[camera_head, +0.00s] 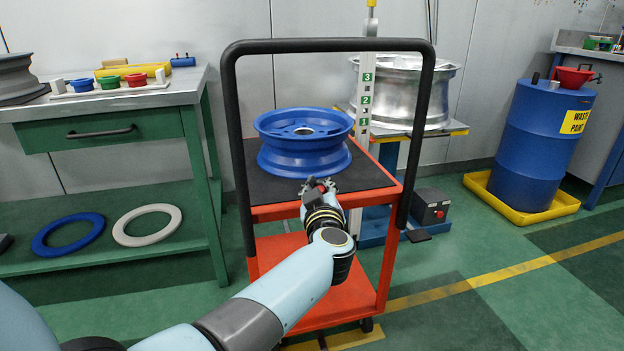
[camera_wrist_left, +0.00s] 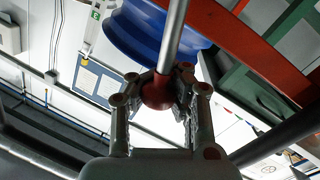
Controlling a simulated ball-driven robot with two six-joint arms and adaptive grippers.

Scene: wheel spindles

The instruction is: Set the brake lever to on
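The brake lever (camera_wrist_left: 172,42) shows in the left wrist view as a grey rod ending in a dark red knob (camera_wrist_left: 157,92). My left gripper (camera_wrist_left: 158,84) has a finger on each side of the knob, close against it, and appears shut on it. In the head view my left gripper (camera_head: 319,186) is at the front edge of the red cart (camera_head: 290,212), below the blue wheel (camera_head: 304,142). A bit of red shows between its fingers there; the rest of the lever is hidden. I cannot read any on or off marking. My right gripper is not in view.
The cart's black handle frame (camera_head: 238,150) rises on both sides of my left arm. A green workbench (camera_head: 110,128) stands at left. A silver wheel (camera_head: 405,92) is behind the cart. A blue drum (camera_head: 540,140) stands at right; the floor before it is free.

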